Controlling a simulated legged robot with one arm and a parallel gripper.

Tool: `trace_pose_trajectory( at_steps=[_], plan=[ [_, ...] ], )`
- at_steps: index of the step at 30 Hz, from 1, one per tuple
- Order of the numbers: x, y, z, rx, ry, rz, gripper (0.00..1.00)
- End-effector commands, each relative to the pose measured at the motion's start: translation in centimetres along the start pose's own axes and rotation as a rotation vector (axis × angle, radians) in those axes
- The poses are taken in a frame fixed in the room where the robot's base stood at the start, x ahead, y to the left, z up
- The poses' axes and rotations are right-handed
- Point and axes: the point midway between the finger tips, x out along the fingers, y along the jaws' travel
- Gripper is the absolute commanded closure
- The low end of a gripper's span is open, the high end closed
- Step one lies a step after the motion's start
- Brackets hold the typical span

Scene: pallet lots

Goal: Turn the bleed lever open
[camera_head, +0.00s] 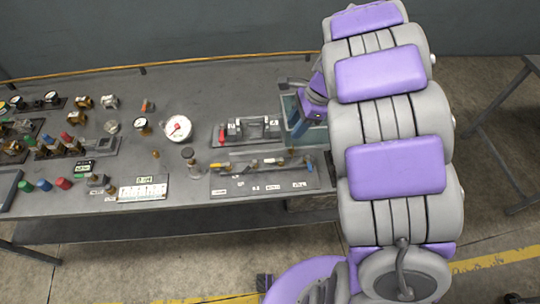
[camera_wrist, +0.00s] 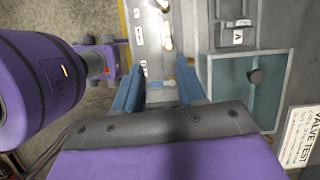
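A grey valve panel (camera_head: 225,183) lies near the front edge of the bench, with a pipe run and small levers along it. The labels are too small to read, so I cannot tell which is the bleed lever. In the wrist view, the panel (camera_wrist: 146,45) runs up the middle. My gripper (camera_wrist: 159,88) is open, its two blue fingers apart, with nothing seen held. A small blue and orange part (camera_wrist: 157,84) shows between the fingers; contact cannot be told.
A teal tray (camera_wrist: 217,56) holding a dark knob lies right of my fingers in the wrist view. A fixture with a red handle (camera_head: 222,134) stands behind the panel. A white gauge (camera_head: 178,128) and several fittings fill the bench's left. My arm hides the bench's right end.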

Motion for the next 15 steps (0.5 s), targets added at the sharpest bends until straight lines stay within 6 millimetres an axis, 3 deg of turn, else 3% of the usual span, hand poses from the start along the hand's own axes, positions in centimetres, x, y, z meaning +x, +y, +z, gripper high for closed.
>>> trace_pose_trajectory(
  at_steps=[3,8,15],
  plan=[
    [0.9,-1.3,-0.1,0.046,-0.017,-0.008,0.6],
    [1.8,-1.6,0.0,0.062,-0.026,-0.01,0.6],
    [5.8,-1.6,0.0,0.061,-0.025,-0.005,0.6]
  ],
)
